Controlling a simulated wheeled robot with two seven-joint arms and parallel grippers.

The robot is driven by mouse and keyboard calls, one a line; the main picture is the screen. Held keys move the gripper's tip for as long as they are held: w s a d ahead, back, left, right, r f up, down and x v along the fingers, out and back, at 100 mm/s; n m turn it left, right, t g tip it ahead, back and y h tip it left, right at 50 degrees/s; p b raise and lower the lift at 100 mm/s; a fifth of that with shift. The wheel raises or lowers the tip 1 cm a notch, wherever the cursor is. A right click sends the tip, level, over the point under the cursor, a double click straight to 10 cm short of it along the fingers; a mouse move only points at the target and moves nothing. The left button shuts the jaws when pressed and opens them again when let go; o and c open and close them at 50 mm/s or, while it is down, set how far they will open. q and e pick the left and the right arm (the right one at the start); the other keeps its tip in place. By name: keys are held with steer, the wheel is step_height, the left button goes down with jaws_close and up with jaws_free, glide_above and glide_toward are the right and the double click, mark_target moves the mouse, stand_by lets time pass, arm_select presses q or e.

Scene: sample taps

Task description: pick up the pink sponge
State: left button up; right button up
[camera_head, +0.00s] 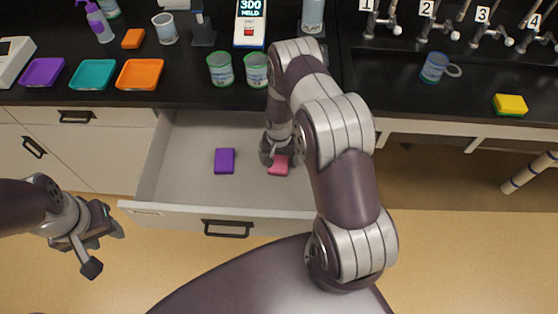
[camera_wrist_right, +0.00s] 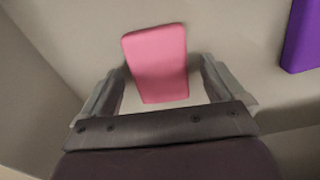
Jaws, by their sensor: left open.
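The pink sponge (camera_head: 278,168) lies on the floor of the open drawer (camera_head: 185,190), partly covered by my right gripper (camera_head: 281,160) in the head view. In the right wrist view the pink sponge (camera_wrist_right: 157,62) shows between and beyond the two fingers of my right gripper (camera_wrist_right: 160,82). Those fingers are apart, with a gap visible on each side of the sponge. My left gripper (camera_head: 105,248) is open and empty, in front of the drawer at the left, far from the sponge.
A purple sponge (camera_head: 224,161) lies in the drawer left of the pink one; it also shows in the right wrist view (camera_wrist_right: 302,38). The drawer walls stand close around.

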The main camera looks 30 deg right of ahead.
steer(key=c, duration=1)
steer(key=shift+r, duration=0.1)
steer(key=shift+c, duration=0.2)
